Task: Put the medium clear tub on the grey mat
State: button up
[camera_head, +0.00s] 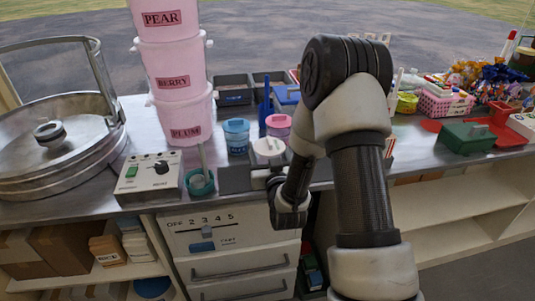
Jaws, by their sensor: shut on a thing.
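My arm reaches over the counter, and its wrist bends down at the counter's front edge. My gripper (264,179) is small in view and partly hidden by my forearm. It is shut on a pale, round-topped tub (268,148), which shows just above it. I cannot tell from here whether this is the medium clear tub, or whether it touches the counter. I cannot make out the grey mat for certain.
A blue-lidded tub (236,137) and a pink-lidded tub (279,125) stand close behind the held tub. Pink buckets (181,117) are stacked to the left. A switch box (149,178) and a teal cup (201,183) stand near the front edge.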

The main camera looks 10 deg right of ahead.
jog(key=shift+f, duration=0.5)
jog(key=shift+f, duration=0.1)
jog(key=shift+f, duration=0.15)
jog(key=o, duration=0.7)
